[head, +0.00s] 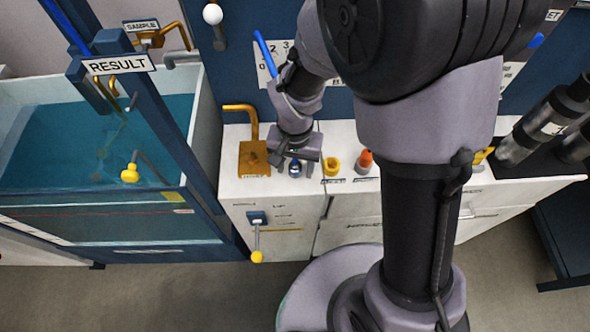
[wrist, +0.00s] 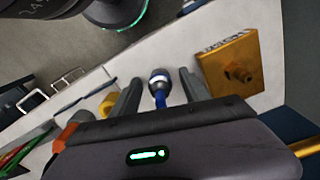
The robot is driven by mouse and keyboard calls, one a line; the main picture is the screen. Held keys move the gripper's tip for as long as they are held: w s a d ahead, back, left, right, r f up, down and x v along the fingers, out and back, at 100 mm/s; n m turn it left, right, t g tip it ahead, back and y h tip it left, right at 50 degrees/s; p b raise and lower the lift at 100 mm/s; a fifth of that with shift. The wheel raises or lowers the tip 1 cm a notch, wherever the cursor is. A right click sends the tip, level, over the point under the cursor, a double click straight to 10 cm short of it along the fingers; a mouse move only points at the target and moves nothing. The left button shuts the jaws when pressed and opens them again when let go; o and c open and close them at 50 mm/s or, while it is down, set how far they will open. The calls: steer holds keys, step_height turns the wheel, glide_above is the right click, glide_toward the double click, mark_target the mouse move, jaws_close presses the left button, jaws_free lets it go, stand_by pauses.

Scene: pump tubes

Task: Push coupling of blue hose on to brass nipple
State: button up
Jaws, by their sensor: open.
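The blue hose ends in a grey metal coupling (wrist: 159,77), with a short blue length (wrist: 160,98) showing below it in the wrist view. In the head view the coupling (head: 295,168) is small, at the white counter top under my gripper. My gripper (wrist: 160,74) is open, one finger on each side of the coupling, with visible gaps. In the head view my gripper (head: 293,165) is low over the counter. The brass nipple (wrist: 241,72) stands on a brass block (wrist: 222,58), to the right of the fingers. The block (head: 253,170) is left of my gripper in the head view.
A yellow fitting (head: 333,165) and an orange one (head: 365,160) stand right of my gripper on the white counter (head: 230,190). A brass pipe (head: 242,107) rises behind the block. A water tank (head: 90,140) and blue post are at left.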

steer(key=shift+r, duration=0.1)
steer(key=shift+c, duration=0.6)
jaws_close()
steer(key=shift+r, duration=0.15)
